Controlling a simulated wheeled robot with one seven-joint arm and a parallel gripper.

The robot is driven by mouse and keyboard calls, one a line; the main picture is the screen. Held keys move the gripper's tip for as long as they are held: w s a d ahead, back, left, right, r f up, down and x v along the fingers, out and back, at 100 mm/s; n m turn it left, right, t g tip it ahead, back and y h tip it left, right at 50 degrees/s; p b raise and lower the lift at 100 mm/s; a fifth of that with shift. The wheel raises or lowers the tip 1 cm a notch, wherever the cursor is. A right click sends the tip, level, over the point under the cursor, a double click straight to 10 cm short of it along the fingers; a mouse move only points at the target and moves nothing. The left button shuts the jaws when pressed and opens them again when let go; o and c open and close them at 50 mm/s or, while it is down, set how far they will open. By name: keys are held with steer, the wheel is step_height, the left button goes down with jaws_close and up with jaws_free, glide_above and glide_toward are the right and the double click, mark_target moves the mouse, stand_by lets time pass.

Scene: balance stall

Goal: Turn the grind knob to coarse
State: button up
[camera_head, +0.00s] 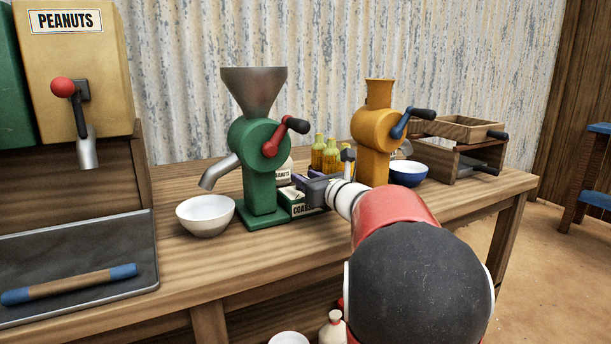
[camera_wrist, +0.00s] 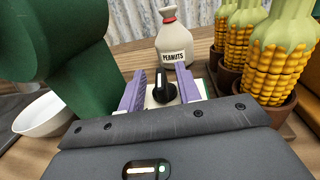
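The grind knob (camera_wrist: 163,92) is black with a white pointer line and sits on a pale plate in the wrist view. The line points away from me, roughly up in the picture. My gripper (camera_wrist: 161,74) is open, with one purple finger on each side of the knob; a gap shows on both sides. In the head view my gripper (camera_head: 298,182) is just right of the green grinder (camera_head: 258,180), above a small green box (camera_head: 298,209) whose label is partly hidden and starts "COA". The knob is hidden there.
A white bowl (camera_head: 205,215) stands under the green grinder's spout. The red crank (camera_head: 285,135) is above my gripper. Behind are a peanuts sack (camera_wrist: 174,42) and several corn-like potted items (camera_wrist: 283,60). A yellow grinder (camera_head: 374,135) and blue bowl (camera_head: 408,173) stand right.

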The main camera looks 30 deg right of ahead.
steer(key=shift+w+a, duration=0.1)
steer(key=shift+w, duration=0.35)
jaws_close()
